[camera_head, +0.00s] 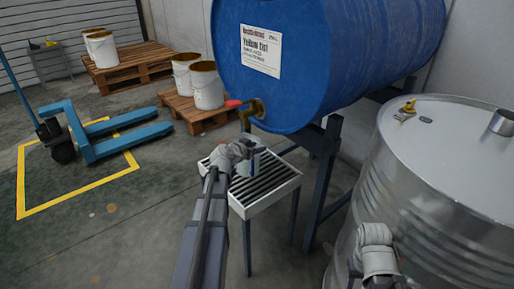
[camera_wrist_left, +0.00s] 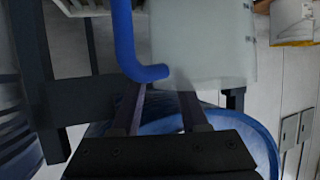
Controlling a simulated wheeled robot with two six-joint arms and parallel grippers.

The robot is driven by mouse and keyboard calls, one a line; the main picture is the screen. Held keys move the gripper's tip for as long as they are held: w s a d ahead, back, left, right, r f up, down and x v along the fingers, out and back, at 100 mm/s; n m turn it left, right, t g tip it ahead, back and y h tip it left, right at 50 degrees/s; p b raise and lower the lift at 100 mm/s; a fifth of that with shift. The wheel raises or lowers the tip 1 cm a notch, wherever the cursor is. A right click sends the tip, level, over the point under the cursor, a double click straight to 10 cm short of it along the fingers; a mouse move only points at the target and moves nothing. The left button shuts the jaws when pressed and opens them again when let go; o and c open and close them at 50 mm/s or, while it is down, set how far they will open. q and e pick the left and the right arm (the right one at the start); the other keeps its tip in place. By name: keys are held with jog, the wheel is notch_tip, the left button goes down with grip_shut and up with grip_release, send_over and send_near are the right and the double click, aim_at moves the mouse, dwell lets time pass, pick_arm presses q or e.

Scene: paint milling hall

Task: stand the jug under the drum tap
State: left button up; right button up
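The jug is a pale translucent vessel (camera_wrist_left: 205,45) with a blue handle (camera_wrist_left: 124,40), large in the left wrist view. In the head view it is mostly hidden by my left gripper (camera_head: 254,149), above the slatted stand below the drum tap (camera_head: 252,110). I cannot tell whether its base touches the slats. In the left wrist view the two dark fingers (camera_wrist_left: 163,98) are apart, close to the handle's bend, with nothing visibly filling the gap. My right gripper (camera_head: 378,270) is at the bottom right of the head view; its fingers are unclear.
The blue drum (camera_head: 340,50) lies on a dark frame (camera_head: 322,165) above the slatted stand (camera_head: 270,184). A large metal vat (camera_head: 440,190) fills the right. Pails (camera_head: 208,92) on pallets and a blue pallet truck (camera_head: 90,135) are at the left. Floor at the front left is clear.

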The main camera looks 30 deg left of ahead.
pick_arm(q)
jog(key=shift+s+r, duration=0.1)
jog(key=p+v, duration=0.4)
jog(key=v, duration=0.7)
jog(key=shift+s+r+p, duration=0.2)
jog(key=shift+s+p, duration=0.15)
jog(key=shift+p, duration=0.05)
jog(key=s+d+f+m+g+h, duration=0.1)
jog(key=d+f+g+h, duration=0.2)
jog(key=d, duration=0.8)
jog(key=s+d+f+m+g+h, duration=0.1)
jog(key=d+f+m+g, duration=0.3)
jog(key=d, duration=0.7)
jog(key=s+d+f+n+g+y, duration=0.1)
jog(key=s+d+f+g+y, duration=0.2)
jog(key=s+d, duration=0.3)
jog(key=s+d+f+n+g+y, duration=0.1)
jog(key=s+d+f+g+y, duration=0.2)
jog(key=s+d, duration=0.4)
jog(key=s, duration=0.2)
jog(key=shift+s+g, duration=0.3)
jog(key=shift+s, duration=0.1)
